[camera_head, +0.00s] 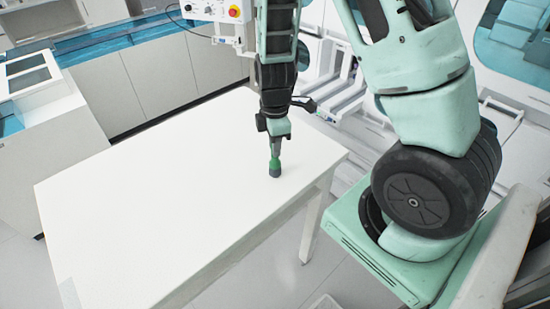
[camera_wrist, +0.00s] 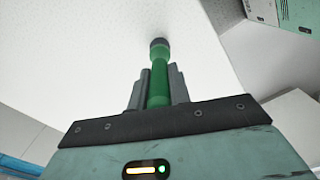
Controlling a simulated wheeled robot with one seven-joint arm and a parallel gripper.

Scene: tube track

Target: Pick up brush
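The brush (camera_wrist: 159,72) is a green stick with a dark grey end. In the wrist view it stands out from between the two grey fingers of my gripper (camera_wrist: 158,88), which sit close on either side of it. In the head view my gripper (camera_head: 275,143) points down over the right part of the white table (camera_head: 150,200). The green and dark brush (camera_head: 275,165) is below it, upright, with its dark end at or just above the table top; I cannot tell if it touches. The brush's upper part is hidden by the gripper.
The rest of the white table top is bare. A white cabinet (camera_head: 45,125) stands to the left, with low cabinets (camera_head: 160,75) behind. White equipment (camera_head: 340,90) stands behind the table's right end.

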